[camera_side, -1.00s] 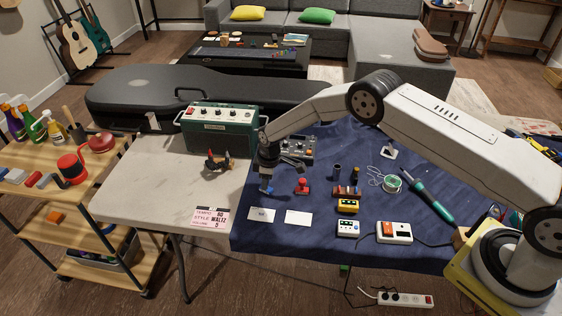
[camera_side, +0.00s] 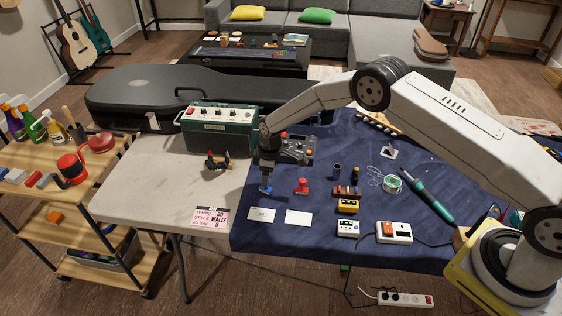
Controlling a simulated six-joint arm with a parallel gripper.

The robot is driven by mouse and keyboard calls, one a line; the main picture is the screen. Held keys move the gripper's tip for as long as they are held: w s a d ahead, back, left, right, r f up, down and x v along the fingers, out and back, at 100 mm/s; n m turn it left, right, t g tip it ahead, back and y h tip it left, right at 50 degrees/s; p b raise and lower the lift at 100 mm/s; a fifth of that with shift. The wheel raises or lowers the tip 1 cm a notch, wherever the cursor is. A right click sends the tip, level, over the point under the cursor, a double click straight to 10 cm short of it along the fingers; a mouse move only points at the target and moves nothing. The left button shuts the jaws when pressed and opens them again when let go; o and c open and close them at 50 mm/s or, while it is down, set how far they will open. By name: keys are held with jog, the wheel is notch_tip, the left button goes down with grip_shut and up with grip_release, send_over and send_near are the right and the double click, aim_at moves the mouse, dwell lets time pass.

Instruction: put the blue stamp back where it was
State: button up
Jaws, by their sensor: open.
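A red stamp (camera_side: 302,186) stands upright on the cloth to the right, behind a second white card (camera_side: 298,217).
A dark cylinder (camera_side: 337,172), a yellow pedal (camera_side: 348,206) and a white pedal (camera_side: 348,228) are to the right. A green amplifier (camera_side: 219,128) stands behind left. The grey tabletop (camera_side: 150,185) at left is mostly clear.

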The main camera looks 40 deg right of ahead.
aim_at(273, 189)
notch_tip(273, 189, up, 9)
jog(key=shift+s+d+r, duration=0.15)
jog(key=shift+s+d, duration=0.25)
dwell(0.5)
jog(key=shift+r, duration=0.1)
jog(key=s+d+r+m+t, duration=0.1)
jog(key=s+d+r+m, duration=0.15)
jog(key=s+r, duration=0.3)
jog(key=s+d+r+m, duration=0.2)
jog(key=s+r+m, duration=0.15)
jog(key=s, duration=0.35)
jog(key=s+d+r+m, duration=0.1)
jog(key=s, duration=0.7)
jog(key=s+d+r+m+h, duration=0.1)
jog(key=s+d+m, duration=0.1)
jog(key=s, duration=0.7)
jog(key=shift+t, duration=0.3)
